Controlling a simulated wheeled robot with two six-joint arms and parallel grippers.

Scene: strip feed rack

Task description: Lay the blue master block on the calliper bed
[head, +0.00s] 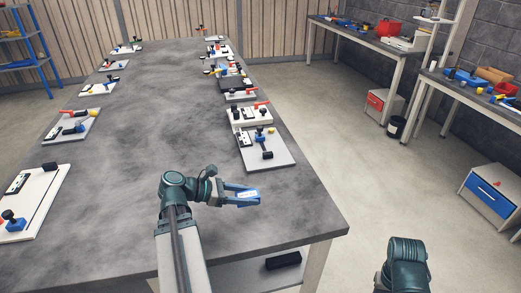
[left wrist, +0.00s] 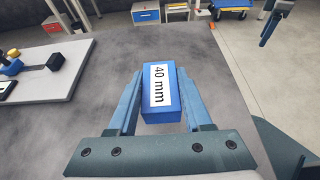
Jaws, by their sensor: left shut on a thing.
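My left gripper (head: 246,194) is shut on the blue master block (head: 248,195), above the grey table near its right edge. In the left wrist view the block (left wrist: 172,108) sits between the two fingers, with a white "40 mm" label facing up. Beyond it in the head view is a pale board (head: 281,158) carrying a white dotted plate, a black block and small fittings. This board also shows at the left of the left wrist view (left wrist: 62,86). I cannot tell which fitting is the calliper bed. Part of my right arm (head: 405,262) shows at lower right; its jaws are not clear.
Several more boards with fittings line both long sides of the table (head: 150,130); its middle is clear. A black item (head: 283,260) lies on the lower shelf. Side benches (head: 374,42) and a blue-drawer cabinet (head: 490,192) stand to the right, across open floor.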

